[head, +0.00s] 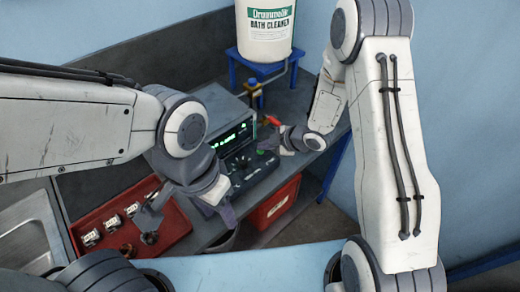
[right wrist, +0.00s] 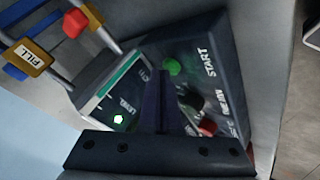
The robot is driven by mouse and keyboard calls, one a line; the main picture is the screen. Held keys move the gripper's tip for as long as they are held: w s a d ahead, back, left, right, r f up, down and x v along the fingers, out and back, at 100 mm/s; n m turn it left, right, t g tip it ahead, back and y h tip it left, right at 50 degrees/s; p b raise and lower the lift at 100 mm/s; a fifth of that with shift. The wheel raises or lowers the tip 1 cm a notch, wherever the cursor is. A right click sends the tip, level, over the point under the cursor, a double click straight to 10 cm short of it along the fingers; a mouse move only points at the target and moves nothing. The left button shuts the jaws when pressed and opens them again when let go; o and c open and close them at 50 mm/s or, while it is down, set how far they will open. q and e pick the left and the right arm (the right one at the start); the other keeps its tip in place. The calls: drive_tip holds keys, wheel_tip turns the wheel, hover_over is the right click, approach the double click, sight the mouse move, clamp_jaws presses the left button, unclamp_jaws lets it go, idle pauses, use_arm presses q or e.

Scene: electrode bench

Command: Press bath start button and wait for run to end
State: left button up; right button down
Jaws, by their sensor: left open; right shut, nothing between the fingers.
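The control panel (head: 250,168) of the bath unit is on the bench in the middle of the head view. In the right wrist view, its green button (right wrist: 172,67) is beside the word START, with a black knob (right wrist: 190,98) and a red button (right wrist: 207,127) along the same face. My right gripper (head: 266,144) is shut and empty above the panel; its fingers (right wrist: 160,100) point toward the green button. I cannot tell whether they touch it. The lit green display (head: 232,139) is too small to read. My left gripper (head: 188,212) is open over the red tray's right side.
A red tray (head: 92,216) with several small white pieces lies at left beside a metal sink (head: 25,232). A white bath cleaner drum (head: 265,35) stands on a blue stand behind. A valve with a FILL tag (right wrist: 33,57) is near the panel. A red bin (head: 274,203) sits below the bench.

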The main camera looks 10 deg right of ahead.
drive_tip(key=shift+r+p, duration=0.3)
drive_tip(key=shift+r, duration=0.3)
drive_tip(key=shift+r, duration=0.1)
wheel_tip(320, 180, up, 5)
drive_tip(key=p, duration=0.4)
idle(0.6)
